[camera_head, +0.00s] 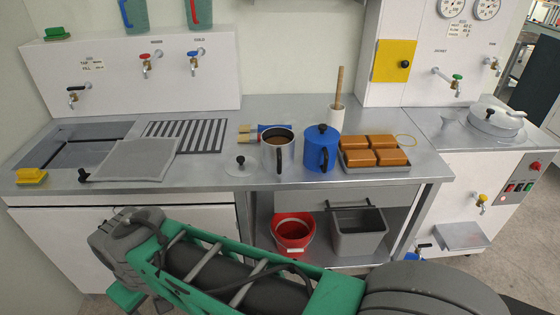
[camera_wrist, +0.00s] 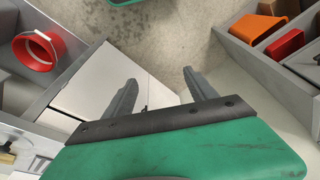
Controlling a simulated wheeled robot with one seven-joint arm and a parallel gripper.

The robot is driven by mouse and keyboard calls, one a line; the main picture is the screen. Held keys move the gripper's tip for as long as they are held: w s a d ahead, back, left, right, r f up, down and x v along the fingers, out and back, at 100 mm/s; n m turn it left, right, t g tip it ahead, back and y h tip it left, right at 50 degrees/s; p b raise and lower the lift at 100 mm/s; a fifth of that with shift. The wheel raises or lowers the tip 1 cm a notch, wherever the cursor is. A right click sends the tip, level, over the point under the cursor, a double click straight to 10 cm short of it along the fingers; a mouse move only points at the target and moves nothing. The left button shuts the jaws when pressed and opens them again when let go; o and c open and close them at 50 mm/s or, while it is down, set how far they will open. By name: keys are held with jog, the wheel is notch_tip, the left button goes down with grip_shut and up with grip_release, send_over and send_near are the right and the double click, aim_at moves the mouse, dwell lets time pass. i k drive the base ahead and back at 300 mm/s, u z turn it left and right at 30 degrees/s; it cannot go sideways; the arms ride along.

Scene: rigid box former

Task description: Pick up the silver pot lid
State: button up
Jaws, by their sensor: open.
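The silver pot lid (camera_head: 240,167) is a small flat disc with a black knob. It lies on the steel counter in the head view, just left of the silver pot (camera_head: 278,154), which is uncovered and holds brown liquid. My gripper (camera_wrist: 160,90) is open and empty in the wrist view, its two grey fingers apart over the floor. The lid does not show in the wrist view. In the head view my arm crosses the front, below the counter, and the fingers cannot be made out.
A blue lidded pot (camera_head: 321,150) and a tray of brown loaves (camera_head: 375,153) stand right of the silver pot. A grey board (camera_head: 128,160) lies to the left. A red bucket (camera_head: 293,232) and a grey bin (camera_head: 357,230) stand below. Counter in front of the lid is clear.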

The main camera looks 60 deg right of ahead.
aim_at(240, 166)
jog(key=z, duration=1.95)
jog(key=i, duration=0.1)
jog(key=u, duration=0.05)
